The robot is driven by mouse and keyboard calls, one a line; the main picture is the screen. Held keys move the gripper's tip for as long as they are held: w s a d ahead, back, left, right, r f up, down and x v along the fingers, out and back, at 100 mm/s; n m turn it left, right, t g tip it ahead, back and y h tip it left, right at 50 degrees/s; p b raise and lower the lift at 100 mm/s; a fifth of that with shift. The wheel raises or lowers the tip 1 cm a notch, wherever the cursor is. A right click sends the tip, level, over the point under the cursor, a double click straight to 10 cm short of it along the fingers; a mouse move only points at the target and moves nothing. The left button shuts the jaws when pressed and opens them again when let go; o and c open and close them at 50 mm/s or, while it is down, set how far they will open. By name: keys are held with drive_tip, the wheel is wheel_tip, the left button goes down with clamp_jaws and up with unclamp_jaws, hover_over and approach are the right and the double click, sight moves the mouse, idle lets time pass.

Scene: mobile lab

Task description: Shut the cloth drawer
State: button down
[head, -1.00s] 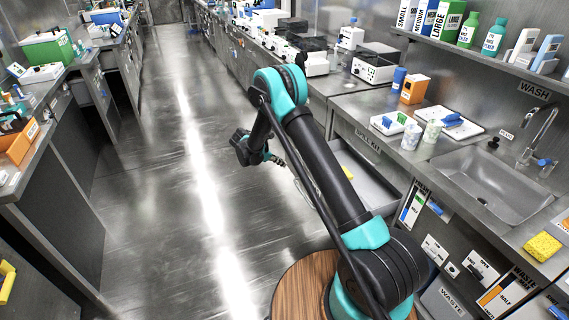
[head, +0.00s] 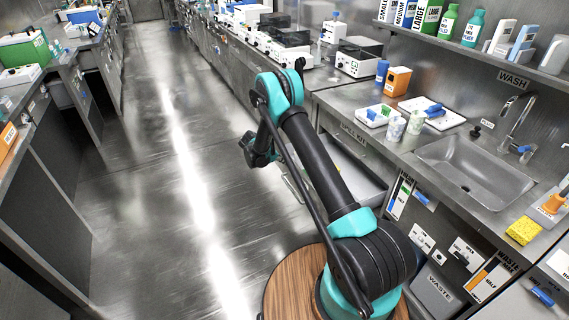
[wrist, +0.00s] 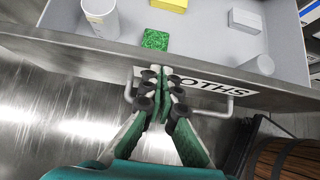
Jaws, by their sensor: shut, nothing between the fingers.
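The cloth drawer (wrist: 90,50) stands open. In the wrist view its front carries a partly hidden label reading "...OTHS" (wrist: 248,92) and a bar handle (wrist: 215,112). My gripper (wrist: 165,82) is shut and empty in front of the handle and label, its fingertips close to the drawer front. I cannot tell whether it touches. In the head view the open drawer (head: 362,182) juts out below the counter, partly behind my arm. My fingertips are hidden there.
The drawer holds a white cup (wrist: 100,20), a yellow block (wrist: 170,4), a green scrubber (wrist: 155,40) and a white box (wrist: 244,20). A closed spill kit drawer (head: 352,135) sits above. The aisle floor (head: 150,200) is clear. A sink (head: 475,170) lies to the right.

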drive_tip(key=w+d, duration=0.5)
drive_tip(key=d, duration=0.7)
drive_tip(key=w+d, duration=0.5)
drive_tip(key=d, duration=0.7)
drive_tip(key=shift+d, duration=0.3)
